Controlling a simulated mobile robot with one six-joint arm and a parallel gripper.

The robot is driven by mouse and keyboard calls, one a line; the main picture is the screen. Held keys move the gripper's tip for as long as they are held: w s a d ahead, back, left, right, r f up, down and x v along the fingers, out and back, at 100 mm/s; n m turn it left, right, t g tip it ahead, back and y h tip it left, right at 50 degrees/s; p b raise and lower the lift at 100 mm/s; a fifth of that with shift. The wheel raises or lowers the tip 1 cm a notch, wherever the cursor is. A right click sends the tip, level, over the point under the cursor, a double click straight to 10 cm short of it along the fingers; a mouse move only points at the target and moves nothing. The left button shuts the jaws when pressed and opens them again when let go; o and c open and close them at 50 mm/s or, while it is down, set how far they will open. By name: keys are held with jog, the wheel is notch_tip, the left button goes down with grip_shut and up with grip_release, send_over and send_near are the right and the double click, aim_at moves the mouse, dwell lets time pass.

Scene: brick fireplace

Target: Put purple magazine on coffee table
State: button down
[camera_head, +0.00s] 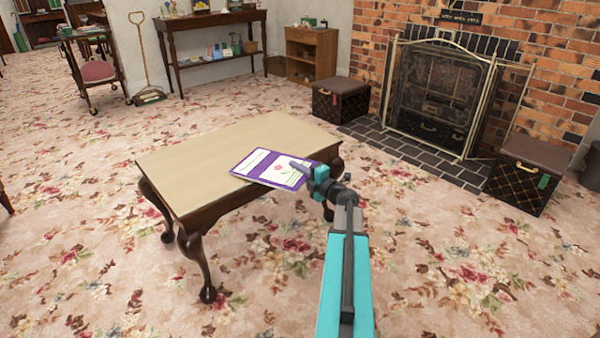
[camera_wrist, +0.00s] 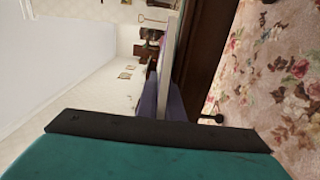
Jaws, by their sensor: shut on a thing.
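The purple magazine (camera_head: 262,164) has a purple border and a pale cover with a flower picture. In the head view it lies nearly flat over the right front part of the coffee table (camera_head: 205,160), its near corner reaching past the table's front edge. I cannot tell whether it touches the top. My gripper (camera_head: 302,164) is shut on the magazine's right side.
The left part of the tabletop is bare. Floral carpet (camera_head: 80,225) lies around the table. Behind stand a patterned box (camera_head: 340,104) and a brick fireplace with a screen (camera_head: 440,95). Another box (camera_head: 525,182) stands at right. A console table (camera_head: 215,22) stands at the back.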

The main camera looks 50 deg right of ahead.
jog(key=shift+f, duration=0.3)
jog(key=shift+f, duration=0.15)
jog(key=c, duration=1.9)
grip_release()
jog(key=shift+s, duration=0.15)
jog(key=shift+s+r, duration=0.2)
jog(key=shift+s, duration=0.2)
jog(key=s+p, duration=0.3)
jog(key=s, duration=0.8)
jog(key=shift+a, duration=0.45)
jog(key=shift+f, duration=0.1)
